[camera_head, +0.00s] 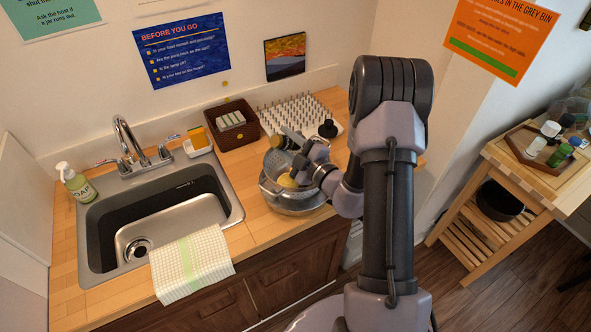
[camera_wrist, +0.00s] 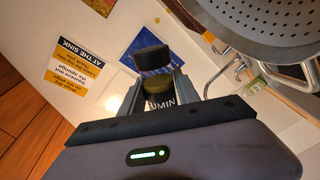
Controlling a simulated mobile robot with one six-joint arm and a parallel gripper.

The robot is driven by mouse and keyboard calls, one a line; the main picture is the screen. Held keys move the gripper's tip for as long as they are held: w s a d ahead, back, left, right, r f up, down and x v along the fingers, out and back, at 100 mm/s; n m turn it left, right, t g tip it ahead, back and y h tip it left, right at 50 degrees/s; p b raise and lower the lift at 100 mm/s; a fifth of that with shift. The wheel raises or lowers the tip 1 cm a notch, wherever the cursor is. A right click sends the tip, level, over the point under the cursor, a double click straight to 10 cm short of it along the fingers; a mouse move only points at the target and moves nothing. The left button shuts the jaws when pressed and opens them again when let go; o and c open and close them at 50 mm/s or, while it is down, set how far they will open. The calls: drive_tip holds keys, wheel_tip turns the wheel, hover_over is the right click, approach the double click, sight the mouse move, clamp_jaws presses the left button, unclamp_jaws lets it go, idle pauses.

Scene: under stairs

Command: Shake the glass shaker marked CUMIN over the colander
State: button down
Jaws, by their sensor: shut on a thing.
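My gripper (camera_wrist: 157,88) is shut on a glass shaker (camera_wrist: 158,90) with a black cap (camera_wrist: 152,58). The letters UMIN show on its label; a finger hides the rest. The label reads upright while the wall posters are upside down, so the shaker looks tipped cap-down; its exact tilt is unclear. The metal colander (camera_head: 294,206) stands on the counter beside the sink, with something yellow (camera_head: 288,181) inside. My gripper (camera_head: 292,146) is above the colander's far side in the head view. The perforated colander also shows at the wrist view's upper right (camera_wrist: 268,22).
Behind stand a brown basket (camera_head: 232,127) and a white pegged rack (camera_head: 300,112). The sink (camera_head: 165,215) with its faucet and a draped towel (camera_head: 190,264) is left. A wooden cart (camera_head: 545,180) with several small jars on a tray is at right.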

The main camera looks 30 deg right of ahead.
drive_tip(key=shift+r, duration=0.1)
idle(0.3)
wheel_tip(320, 180, up, 3)
drive_tip(key=p, duration=0.3)
drive_tip(key=shift+p, duration=0.4)
wheel_tip(320, 180, down, 4)
drive_tip(key=shift+r+b, duration=0.15)
drive_tip(key=shift+b, duration=0.9)
drive_tip(key=shift+r, duration=0.25)
drive_tip(key=shift+r+p, duration=0.1)
drive_tip(key=shift+p, duration=0.2)
wheel_tip(320, 180, up, 3)
drive_tip(key=p, duration=0.3)
